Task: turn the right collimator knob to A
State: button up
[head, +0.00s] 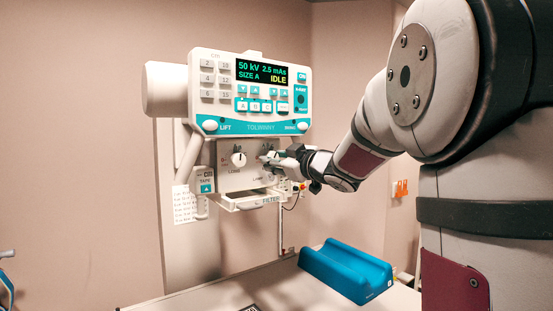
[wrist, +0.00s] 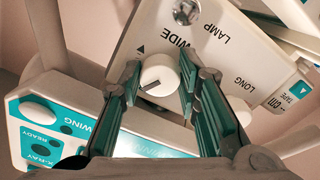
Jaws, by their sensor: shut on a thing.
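The right collimator knob (wrist: 157,77) is a white round dial on the collimator face beside the word WIDE. In the wrist view it sits between the fingertips of my gripper (wrist: 158,74), which is shut on it. A short dark line shows on the knob's lower-left part, and a small dark triangle is printed on the panel near its rim. I cannot read a letter at the line. In the head view my gripper (head: 273,158) reaches the collimator from the right and mostly hides this knob. The left knob (head: 238,157), above the word LONG, stands free.
The control panel (head: 250,92) above reads 50 kV, 2.5 mAs, SIZE A, IDLE. A FILTER tray (head: 252,200) juts out just below the knobs. A TAPE box (head: 206,183) hangs at the left. A blue cradle (head: 346,270) lies on the table below.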

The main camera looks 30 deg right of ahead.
jog(key=shift+n+b, duration=0.8)
jog(key=shift+n, duration=3.9)
jog(key=o, duration=1.2)
jog(key=shift+c, duration=0.2)
jog(key=shift+s, duration=0.1)
jog(key=s, duration=1.1)
jog(key=shift+s+d, duration=0.2)
jog(key=shift+s, duration=0.2)
